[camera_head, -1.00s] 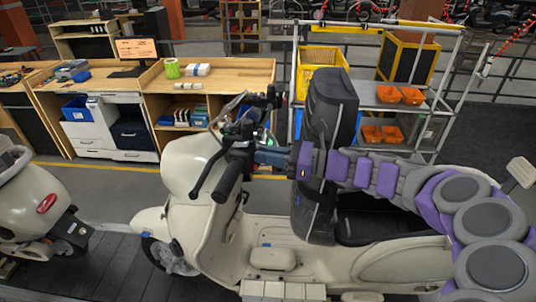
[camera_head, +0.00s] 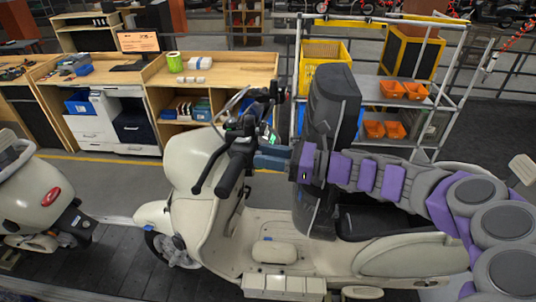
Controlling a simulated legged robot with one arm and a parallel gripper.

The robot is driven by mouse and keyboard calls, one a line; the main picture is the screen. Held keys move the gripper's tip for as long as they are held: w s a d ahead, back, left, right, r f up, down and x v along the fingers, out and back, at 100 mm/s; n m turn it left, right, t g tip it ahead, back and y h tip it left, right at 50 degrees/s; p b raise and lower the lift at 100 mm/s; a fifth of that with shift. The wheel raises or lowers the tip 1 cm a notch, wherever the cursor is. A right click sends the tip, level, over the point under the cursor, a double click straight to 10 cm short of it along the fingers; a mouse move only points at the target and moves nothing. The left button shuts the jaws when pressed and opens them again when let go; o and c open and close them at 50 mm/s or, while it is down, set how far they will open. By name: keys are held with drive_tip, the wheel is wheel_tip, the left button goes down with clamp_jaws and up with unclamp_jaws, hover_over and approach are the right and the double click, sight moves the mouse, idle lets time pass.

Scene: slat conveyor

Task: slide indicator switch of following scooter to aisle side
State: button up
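A cream scooter (camera_head: 205,205) stands side-on on the slat conveyor, facing left. Its dark handlebar (camera_head: 238,155) carries grips, levers and a small instrument with a green display. My gripper (camera_head: 266,158) is at the handlebar, at the end of my grey and purple arm coming from the right. Its blue-grey fingers reach the handlebar's near right part. The indicator switch is too small to make out, and I cannot tell whether the fingers touch it or how far apart they are.
Another cream scooter (camera_head: 40,190) with a red tail light stands ahead at the left. A black upright bag or backrest (camera_head: 330,110) stands beside my forearm. Behind are wooden workbenches (camera_head: 215,72) and a metal cart (camera_head: 385,97) with orange bins and a yellow crate (camera_head: 322,62).

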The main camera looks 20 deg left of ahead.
drive_tip(key=shift+o, duration=0.3)
drive_tip(key=shift+d, duration=0.1)
drive_tip(key=w+d+b, duration=0.1)
drive_tip(key=d+b, duration=0.1)
drive_tip(key=d, duration=1.5)
drive_tip(key=shift+w+d, duration=0.15)
drive_tip(key=shift+w, duration=0.2)
drive_tip(key=shift+f, duration=0.1)
